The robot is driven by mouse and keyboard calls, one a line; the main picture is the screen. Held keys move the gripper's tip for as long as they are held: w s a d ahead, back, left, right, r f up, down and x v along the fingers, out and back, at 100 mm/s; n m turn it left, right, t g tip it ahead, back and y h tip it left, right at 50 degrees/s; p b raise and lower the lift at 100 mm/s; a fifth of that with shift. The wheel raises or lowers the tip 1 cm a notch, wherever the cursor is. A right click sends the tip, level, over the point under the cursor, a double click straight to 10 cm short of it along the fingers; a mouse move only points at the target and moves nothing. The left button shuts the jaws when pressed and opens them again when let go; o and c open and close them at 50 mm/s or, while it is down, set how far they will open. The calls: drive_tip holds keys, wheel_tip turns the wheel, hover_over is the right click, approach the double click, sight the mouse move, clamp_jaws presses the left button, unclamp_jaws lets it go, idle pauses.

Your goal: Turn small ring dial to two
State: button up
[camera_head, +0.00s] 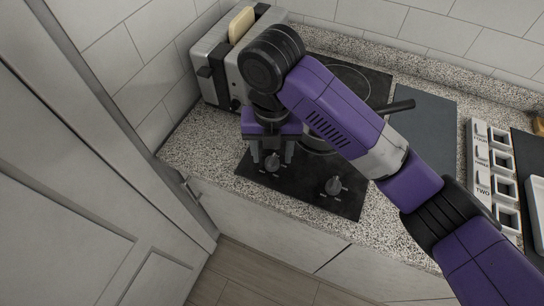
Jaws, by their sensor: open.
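A black cooktop (310,196) is set in the speckled counter, with two dark dials on silver bases at its front edge. The left dial (272,162) is below my gripper, and the right dial (333,186) stands clear of it. Which one serves the small ring cannot be told, and the dial markings are too small to read. My gripper (272,155) points down and is open, its two fingers on either side of the left dial in the picture. Contact with the dial cannot be made out. My purple arm hides much of the cooktop's middle.
A toaster (212,62) with bread stands behind left. A pan's dark handle (398,106) sticks out past my arm. A grey board (425,120) lies right of the cooktop. A white labelled holder (480,160), one label reading TWO, stands farther right. A door (90,170) fills the left.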

drive_tip(key=shift+f, duration=1.1)
clamp_jaws()
